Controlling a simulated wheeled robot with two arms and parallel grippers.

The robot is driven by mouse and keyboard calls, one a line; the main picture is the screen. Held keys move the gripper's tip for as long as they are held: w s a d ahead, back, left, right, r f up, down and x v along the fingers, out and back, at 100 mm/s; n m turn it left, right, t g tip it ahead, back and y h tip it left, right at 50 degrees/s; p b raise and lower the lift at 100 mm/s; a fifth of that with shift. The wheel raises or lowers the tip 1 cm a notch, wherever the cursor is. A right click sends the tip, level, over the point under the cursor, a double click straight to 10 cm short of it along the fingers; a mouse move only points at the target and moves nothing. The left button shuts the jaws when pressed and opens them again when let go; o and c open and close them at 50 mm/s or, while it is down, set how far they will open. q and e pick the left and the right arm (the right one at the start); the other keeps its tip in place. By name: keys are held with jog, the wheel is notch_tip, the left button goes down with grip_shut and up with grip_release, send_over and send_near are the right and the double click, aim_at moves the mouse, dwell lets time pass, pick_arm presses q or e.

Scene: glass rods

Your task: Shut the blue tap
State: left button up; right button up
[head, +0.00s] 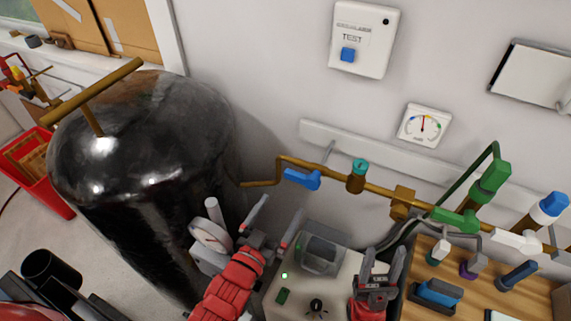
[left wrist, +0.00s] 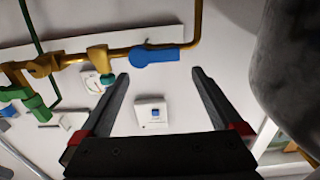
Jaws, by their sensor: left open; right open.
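The blue tap (head: 302,179) has a short blue lever on the brass pipe (head: 330,170) that runs along the wall. The lever appears to lie roughly along the pipe; in the left wrist view it (left wrist: 154,55) covers part of the pipe, above the gap between my fingers. My left gripper (head: 280,213) is open and empty, pointing up towards the wall, below the tap in the head view and apart from it. Its fingers also show in the left wrist view (left wrist: 160,74). My right gripper (head: 384,256) is open and empty, lower and further right.
A teal-topped brass fitting (head: 357,175) sits right of the tap; green valves (head: 490,185) and a blue-capped white one (head: 550,207) stand further right. A black tank (head: 140,130) rises at left.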

aim_at(297, 180)
pick_arm(q)
jog(key=p+x, duration=0.1)
jog(key=x, duration=0.2)
jog(key=p+x, duration=0.1)
jog(key=x, duration=0.2)
jog(key=p+x, duration=0.1)
jog(key=x, duration=0.2)
jog(key=shift+w+d+r, duration=0.25)
jog(key=shift+w, duration=0.1)
jog(key=shift+w+d, duration=0.2)
jog(key=shift+w, duration=0.35)
jog(key=shift+w+d, duration=0.1)
jog(key=shift+w, duration=0.05)
jog(key=shift+f, duration=0.1)
grip_shut()
